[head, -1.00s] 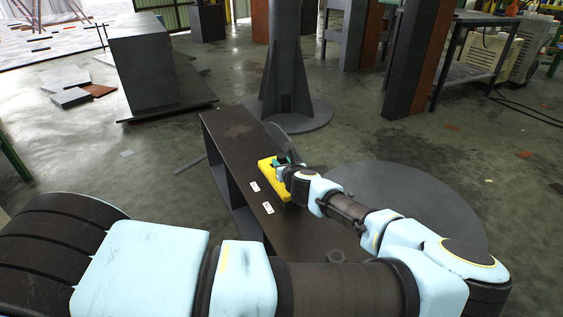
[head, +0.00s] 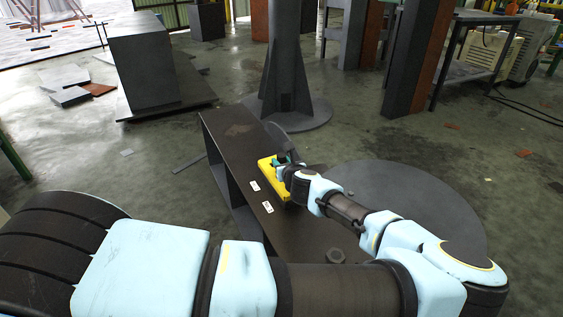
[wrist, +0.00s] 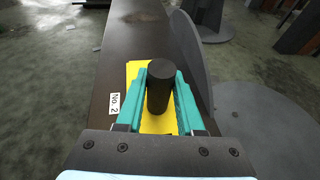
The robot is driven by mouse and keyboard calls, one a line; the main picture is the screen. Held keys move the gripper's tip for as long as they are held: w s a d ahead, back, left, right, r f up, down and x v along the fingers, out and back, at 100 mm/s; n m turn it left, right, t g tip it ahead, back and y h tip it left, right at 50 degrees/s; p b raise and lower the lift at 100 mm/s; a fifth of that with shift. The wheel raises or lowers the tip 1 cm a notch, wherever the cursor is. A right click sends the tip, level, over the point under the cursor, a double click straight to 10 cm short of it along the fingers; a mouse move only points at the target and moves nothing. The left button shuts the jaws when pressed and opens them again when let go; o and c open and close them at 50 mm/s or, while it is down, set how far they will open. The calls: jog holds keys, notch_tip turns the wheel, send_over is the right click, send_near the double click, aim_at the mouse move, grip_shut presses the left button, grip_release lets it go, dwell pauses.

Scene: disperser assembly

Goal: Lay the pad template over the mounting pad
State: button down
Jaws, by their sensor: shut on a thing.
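The pad template is a yellow plate (head: 266,167) with a black round handle (wrist: 158,92). My gripper (wrist: 160,76) has its teal fingers on either side of that handle and is shut on it. In the wrist view the yellow plate (wrist: 159,123) shows beneath the fingers, over the dark beam top. I cannot tell whether it rests on the surface or is slightly above it. In the head view my gripper (head: 283,160) largely covers the handle. I cannot make out the mounting pad; it may be hidden under the plate.
The long dark beam (head: 228,134) carries two white labels (head: 255,186); one reads No. 2 in the wrist view (wrist: 115,104). A vertical round plate (wrist: 190,50) stands beside the template. A large grey disc (head: 440,200) lies right of the beam. A column (head: 287,60) stands behind.

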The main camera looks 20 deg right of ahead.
jog(key=shift+f+b, duration=0.3)
jog(key=shift+f, duration=0.4)
dwell(1.1)
jog(key=shift+c, duration=2.2)
grip_release()
jog(key=shift+f, duration=0.1)
jog(key=shift+s, duration=0.1)
